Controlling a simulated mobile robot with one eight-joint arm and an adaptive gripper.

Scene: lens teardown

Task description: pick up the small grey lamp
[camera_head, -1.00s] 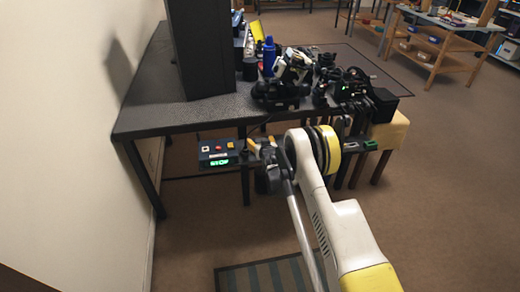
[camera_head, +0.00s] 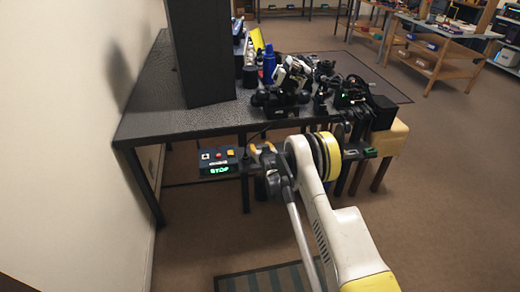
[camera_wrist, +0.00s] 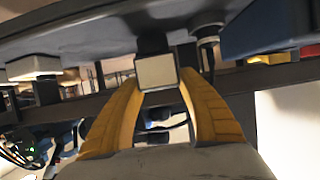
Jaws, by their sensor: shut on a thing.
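My gripper (camera_wrist: 158,92) has two yellow fingers, one on each side of a small boxy grey thing with a pale square face, which looks like the small grey lamp (camera_wrist: 156,72). The fingertips press against its sides, and a dark part joins its top, just under a dark surface. In the head view my gripper (camera_head: 262,149) is at the front edge of the dark table, just right of the control box. The lamp cannot be made out there.
A control box (camera_head: 219,161) with buttons and a green STOP display is left of my gripper. The dark table (camera_head: 160,112) carries a tall dark column (camera_head: 204,55), a blue bottle (camera_head: 269,64) and black equipment (camera_head: 350,92). Floor is free at right.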

